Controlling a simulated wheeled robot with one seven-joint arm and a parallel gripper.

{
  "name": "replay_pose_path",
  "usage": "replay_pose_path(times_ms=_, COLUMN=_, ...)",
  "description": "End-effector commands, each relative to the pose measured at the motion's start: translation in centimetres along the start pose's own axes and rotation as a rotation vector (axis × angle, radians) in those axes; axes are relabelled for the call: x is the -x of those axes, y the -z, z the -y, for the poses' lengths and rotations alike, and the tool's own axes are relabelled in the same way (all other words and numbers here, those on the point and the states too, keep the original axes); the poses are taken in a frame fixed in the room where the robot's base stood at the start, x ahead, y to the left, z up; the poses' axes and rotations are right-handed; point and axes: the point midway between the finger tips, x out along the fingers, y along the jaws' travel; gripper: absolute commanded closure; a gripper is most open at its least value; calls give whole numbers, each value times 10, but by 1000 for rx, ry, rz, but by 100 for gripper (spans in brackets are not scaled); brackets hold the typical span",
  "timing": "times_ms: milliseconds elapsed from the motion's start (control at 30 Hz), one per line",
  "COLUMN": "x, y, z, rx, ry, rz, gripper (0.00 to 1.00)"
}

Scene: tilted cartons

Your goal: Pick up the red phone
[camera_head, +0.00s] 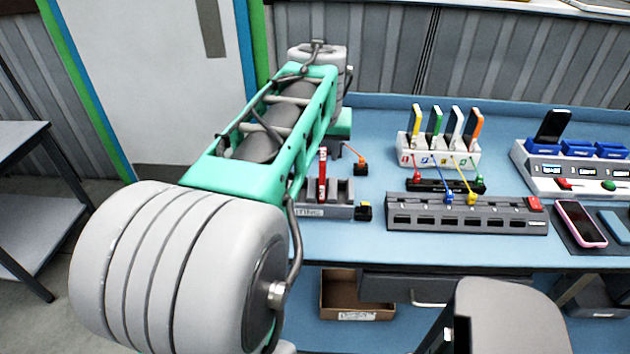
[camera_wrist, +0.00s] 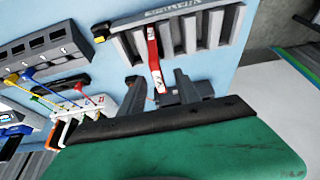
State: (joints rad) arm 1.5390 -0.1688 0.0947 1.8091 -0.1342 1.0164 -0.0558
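The red phone (camera_head: 322,176) stands on edge in a slot of a grey slotted rack (camera_head: 345,212) at the left of the blue bench. In the wrist view, the red phone (camera_wrist: 153,58) shows its narrow edge, with the rack (camera_wrist: 205,28) around its far part. My gripper (camera_wrist: 159,92) is open. Its two dark fingers are apart, one on each side of the near end of the phone, with visible gaps. I cannot tell whether either finger touches it. In the head view my arm hides the gripper.
A white holder (camera_head: 437,152) with several coloured phones stands behind a grey port strip (camera_head: 465,217) with cables. A pink-edged phone (camera_head: 580,223) lies on a dark mat at the right. A charging station (camera_head: 575,172) is behind it. A cardboard box (camera_head: 355,298) sits below the bench.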

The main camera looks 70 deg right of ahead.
Motion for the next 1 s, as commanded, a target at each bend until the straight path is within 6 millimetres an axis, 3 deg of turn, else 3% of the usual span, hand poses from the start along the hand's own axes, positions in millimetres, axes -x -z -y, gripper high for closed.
replay_pose_path(times_ms=300, x=-51, y=0, z=0, rx=2, ry=1, rz=3, gripper=61)
replay_pose_path(times_ms=567, x=-59, y=0, z=0, rx=4, ry=1, rz=-1, gripper=61)
replay_pose_path(times_ms=1000, x=-59, y=0, z=1, rx=5, ry=1, rz=-1, gripper=95)
